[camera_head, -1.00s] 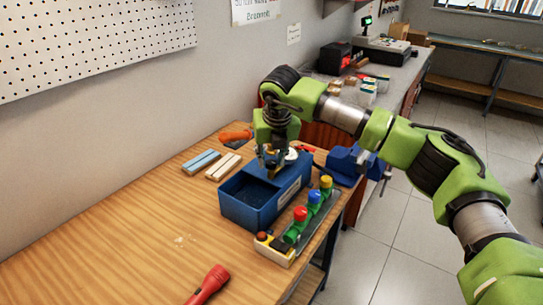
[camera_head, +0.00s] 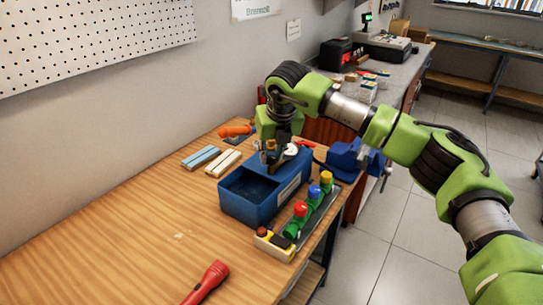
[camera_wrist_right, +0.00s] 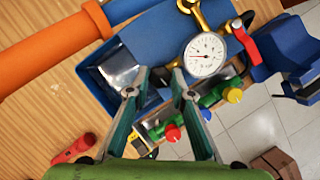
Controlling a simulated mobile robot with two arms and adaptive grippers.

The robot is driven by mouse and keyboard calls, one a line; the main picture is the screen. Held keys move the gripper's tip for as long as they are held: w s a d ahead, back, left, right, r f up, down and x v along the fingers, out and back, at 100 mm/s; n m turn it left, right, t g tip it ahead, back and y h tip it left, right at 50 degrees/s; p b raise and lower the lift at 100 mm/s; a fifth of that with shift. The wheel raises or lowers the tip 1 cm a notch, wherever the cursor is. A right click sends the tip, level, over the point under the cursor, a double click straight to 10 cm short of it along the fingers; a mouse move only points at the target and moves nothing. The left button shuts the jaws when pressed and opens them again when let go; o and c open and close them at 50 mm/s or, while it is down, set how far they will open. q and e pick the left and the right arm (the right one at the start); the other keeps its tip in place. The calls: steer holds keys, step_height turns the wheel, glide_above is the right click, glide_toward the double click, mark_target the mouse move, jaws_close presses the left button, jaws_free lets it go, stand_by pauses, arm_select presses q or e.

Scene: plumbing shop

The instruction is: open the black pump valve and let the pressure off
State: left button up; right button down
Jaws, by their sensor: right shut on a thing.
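The test pump is a blue box with an open water tank (camera_head: 250,204) on the wooden bench. In the wrist view its white gauge (camera_wrist_right: 205,55), brass fittings (camera_wrist_right: 197,12) and red lever (camera_wrist_right: 245,45) show, with the blue tank wall (camera_wrist_right: 90,82) at left. My right gripper (camera_head: 272,158) comes down over the pump top. In the wrist view its fingertips (camera_wrist_right: 160,76) are close together around a small dark part, which looks like the black valve; the fingers mostly hide it, and its turn cannot be read. My left gripper is out of view.
A rack with red, blue and yellow-capped green valves (camera_head: 301,209) stands along the pump's front side. An orange pipe-like handle (camera_wrist_right: 45,45) crosses the wrist view. A red torch (camera_head: 207,282) and a blue vise (camera_head: 345,155) are on the bench.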

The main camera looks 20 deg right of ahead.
steer(key=shift+d+n+y+b, duration=0.15)
steer(key=shift+n+y+b, duration=0.3)
steer(key=shift+n, duration=0.75)
steer(key=shift+n+y, duration=0.35)
steer(key=shift+n, duration=0.55)
steer(key=shift+w+d+n+y, duration=0.1)
steer(key=shift+n+y, duration=0.2)
steer(key=shift+n, duration=0.6)
steer(key=n+p, duration=0.1)
steer(key=n+g+y, duration=0.1)
steer(key=n, duration=0.1)
steer(key=shift+w+r+n+p, duration=0.1)
steer(key=shift+r+n+p, duration=0.05)
steer(key=shift+n+p, duration=0.2)
steer(key=n+g+y+p, duration=0.1)
steer(key=n+g+p, duration=0.1)
steer(key=n, duration=0.2)
steer(key=shift+w+d+n, duration=0.1)
steer(key=shift+n, duration=0.15)
steer(key=c, duration=2.1)
jaws_free()
